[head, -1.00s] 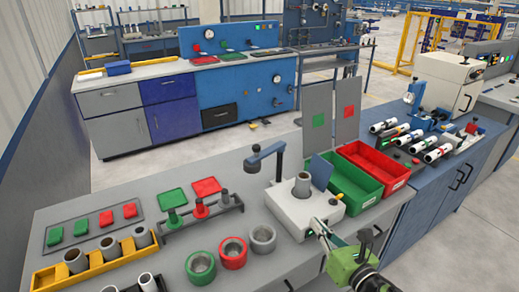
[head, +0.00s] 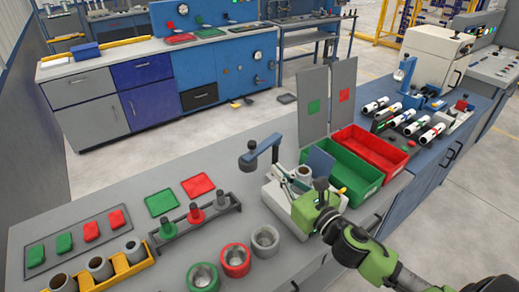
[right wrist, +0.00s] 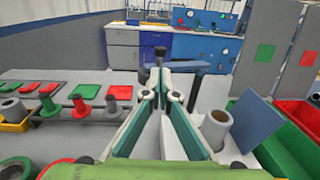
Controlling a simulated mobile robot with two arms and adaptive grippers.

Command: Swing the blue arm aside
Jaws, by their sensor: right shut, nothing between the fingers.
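The blue arm (head: 264,150) juts left from its upright post at the back of the white block (head: 275,196); a dark knob hangs at its free end. It also shows in the right wrist view (right wrist: 186,67), behind my fingertips. A grey pipe piece (head: 303,173) stands upright on the block, right of my fingers, and shows in the right wrist view (right wrist: 216,127). My right gripper (head: 281,169) is over the block, shut and empty, its fingers pointing at the blue arm. Whether they touch it I cannot tell. My left gripper is not in view.
A blue plate (head: 320,164) stands beside the pipe piece. Green (head: 342,177) and red (head: 369,149) bins are to the right. Red (head: 236,260) and grey (head: 265,240) rings lie in front. A peg rack (head: 196,222) is at left. The bench behind the blue arm is clear.

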